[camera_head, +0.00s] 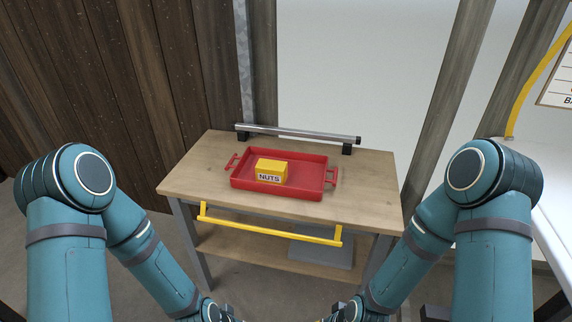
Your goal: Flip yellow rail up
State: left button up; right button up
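The yellow rail (268,229) hangs below the front edge of the wooden cart top (365,188), with a short upright at each end. It is in the lower middle of the head view. Both my arms come in from the sides and bend down toward the bottom edge, in front of the cart. My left gripper is out of view below the bottom edge. At the bottom right of centre only my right wrist shows for sure, and its fingertips cannot be made out. Neither arm touches the rail.
A red tray (310,188) with handles holds a yellow NUTS box (272,171) on the cart top. A silver bar (300,134) on black mounts runs along the back edge. A grey slab (322,252) lies on the lower shelf. A white surface (545,185) stands at right.

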aim_at(337, 242)
jog(key=i+z, duration=0.2)
jog(key=z, duration=0.25)
jog(key=i+j+z, duration=0.15)
jog(key=z, duration=0.3)
